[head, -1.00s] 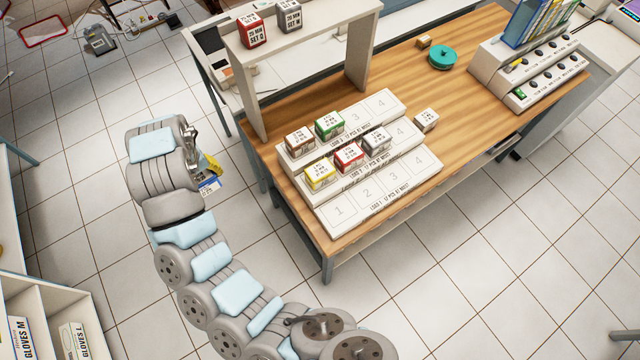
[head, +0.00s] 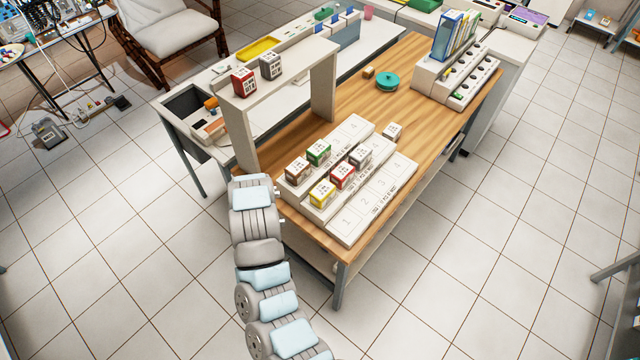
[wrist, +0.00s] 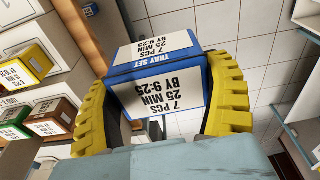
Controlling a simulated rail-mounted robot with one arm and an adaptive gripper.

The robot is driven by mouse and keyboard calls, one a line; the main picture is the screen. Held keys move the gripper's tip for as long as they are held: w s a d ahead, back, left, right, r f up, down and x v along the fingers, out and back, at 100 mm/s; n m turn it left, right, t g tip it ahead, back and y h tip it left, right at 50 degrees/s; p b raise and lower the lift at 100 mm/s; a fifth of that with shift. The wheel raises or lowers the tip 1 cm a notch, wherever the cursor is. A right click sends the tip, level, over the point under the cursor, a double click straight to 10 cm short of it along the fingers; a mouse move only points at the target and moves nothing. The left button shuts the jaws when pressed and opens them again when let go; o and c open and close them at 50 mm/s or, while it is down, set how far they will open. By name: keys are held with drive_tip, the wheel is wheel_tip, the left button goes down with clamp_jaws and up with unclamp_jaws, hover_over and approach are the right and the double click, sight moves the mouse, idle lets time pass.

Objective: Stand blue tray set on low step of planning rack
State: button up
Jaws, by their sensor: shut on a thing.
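The blue tray set (wrist: 157,88) is a small box with blue edges and white labels reading 7 PCS, 25 MIN, BY 9-25. My gripper (wrist: 165,72) is shut on it, a yellow finger at each side. In the head view my arm hides both gripper and box, at the left end of the wooden table. The planning rack (head: 347,223) is a white stepped stand on that table. Its low step, at the front right, has numbered places 1 to 4 and is empty. Yellow (head: 322,193), red (head: 342,177) and grey (head: 360,157) sets stand on the middle step.
Brown (head: 298,171) and green (head: 318,153) sets stand on the top step. A white raised shelf (head: 324,85) holds red (head: 243,81) and grey (head: 270,66) sets. A teal round object (head: 387,81) sits farther back.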

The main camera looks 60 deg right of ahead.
drive_tip(key=s+d+f+p, duration=0.1)
drive_tip(key=s+d+p, duration=0.1)
drive_tip(key=s+d, duration=1)
drive_tip(key=s+d+p, duration=0.2)
drive_tip(key=s+d, duration=0.6)
drive_tip(key=s, duration=0.7)
drive_tip(key=b, duration=1.4)
hover_over(346, 221)
drive_tip(key=shift+s+a+f, duration=0.1)
drive_tip(key=shift+s+f, duration=0.05)
drive_tip(key=shift+f, duration=2.35)
drive_tip(key=shift+s+f, duration=0.1)
drive_tip(key=shift+f, duration=2.35)
drive_tip(key=shift+f+p, duration=0.3)
drive_tip(key=shift+f, duration=1.25)
drive_tip(key=shift+f, duration=0.15)
drive_tip(key=o, duration=1)
drive_tip(key=shift+o, duration=0.2)
